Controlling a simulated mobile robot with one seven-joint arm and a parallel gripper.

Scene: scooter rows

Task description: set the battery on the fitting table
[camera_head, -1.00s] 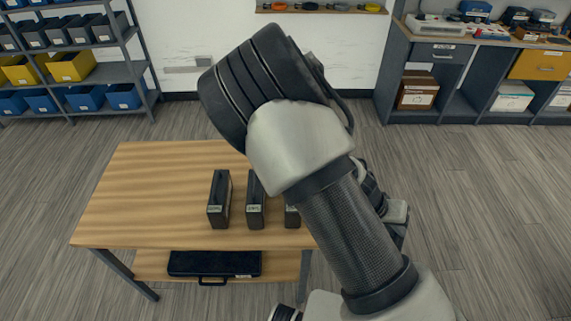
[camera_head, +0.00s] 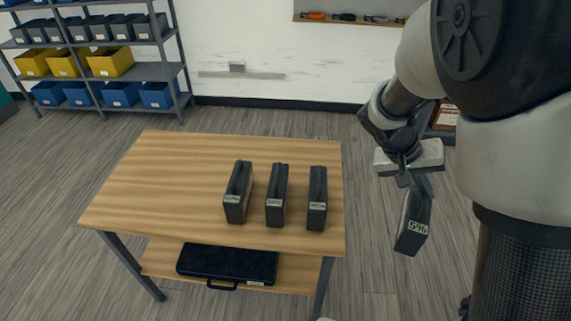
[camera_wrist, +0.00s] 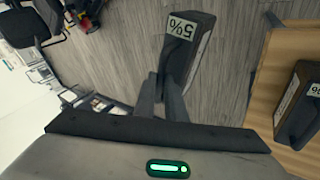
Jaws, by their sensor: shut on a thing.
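My gripper (camera_head: 408,180) is shut on a dark battery (camera_head: 413,226) with a "5%" label. The battery hangs tilted in the air, to the right of the fitting table (camera_head: 170,185) and apart from it. In the wrist view the held battery (camera_wrist: 193,55) sits between my fingers (camera_wrist: 163,98), and part of the wooden table (camera_wrist: 262,75) shows at the right. The table has a bare wooden top on its left half. Three similar batteries stand upright in a row on its right half: left (camera_head: 238,192), middle (camera_head: 276,196) and right (camera_head: 317,198).
A dark case (camera_head: 228,264) lies on the table's lower shelf. A rack with blue and yellow bins (camera_head: 110,62) stands at the back left. A wall shelf with small tools (camera_head: 345,18) is at the back. The floor around the table is open.

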